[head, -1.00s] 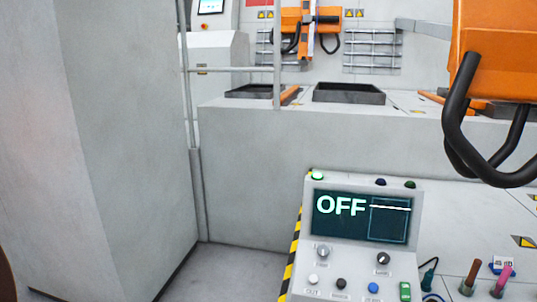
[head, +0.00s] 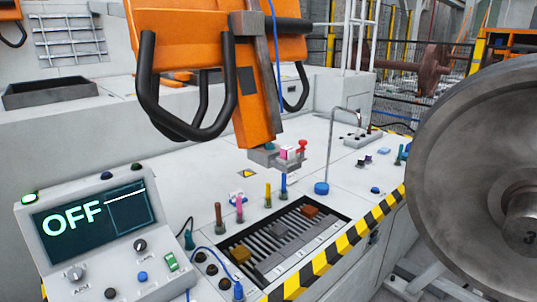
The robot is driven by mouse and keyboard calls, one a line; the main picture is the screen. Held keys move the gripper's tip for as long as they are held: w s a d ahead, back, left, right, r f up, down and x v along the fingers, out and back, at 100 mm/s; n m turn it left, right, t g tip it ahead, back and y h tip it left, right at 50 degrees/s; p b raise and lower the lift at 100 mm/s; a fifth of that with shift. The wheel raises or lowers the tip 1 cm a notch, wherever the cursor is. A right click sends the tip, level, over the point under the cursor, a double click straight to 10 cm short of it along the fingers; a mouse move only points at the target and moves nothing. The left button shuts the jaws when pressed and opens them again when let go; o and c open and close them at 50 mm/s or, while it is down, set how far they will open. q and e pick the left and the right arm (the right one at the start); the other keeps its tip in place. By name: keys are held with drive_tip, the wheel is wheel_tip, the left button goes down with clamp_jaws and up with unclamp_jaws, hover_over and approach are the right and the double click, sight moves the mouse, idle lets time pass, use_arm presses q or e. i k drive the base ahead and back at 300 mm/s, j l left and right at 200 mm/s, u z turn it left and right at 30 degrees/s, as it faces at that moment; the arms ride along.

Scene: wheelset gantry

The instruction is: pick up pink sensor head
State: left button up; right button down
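A pink upright stick-like piece (head: 239,207), which looks like the pink sensor head, stands on the pale bench top just behind the slotted recess. A brown one (head: 219,216) stands to its left, and a yellow one (head: 267,195) and a blue one (head: 284,186) stand to its right. A small pink and white block (head: 287,153) shows farther back, at the lower end of the orange hanging unit; I cannot tell whether it is attached there. Neither of my grippers is in view.
The orange unit (head: 215,40) with black loops hangs over the bench. A control panel reading OFF (head: 90,222) is at front left. A slotted recess (head: 275,245) with several blocks lies behind a striped edge (head: 330,255). A large grey wheel (head: 465,150) stands at right.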

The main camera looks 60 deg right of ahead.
sight(283, 150)
drive_tip(key=z, duration=1.85)
drive_tip(key=i+l, duration=0.2)
drive_tip(key=i+l+u, duration=0.25)
drive_tip(key=u, duration=0.25)
drive_tip(key=i+l+u, duration=0.45)
drive_tip(key=k+j, duration=0.05)
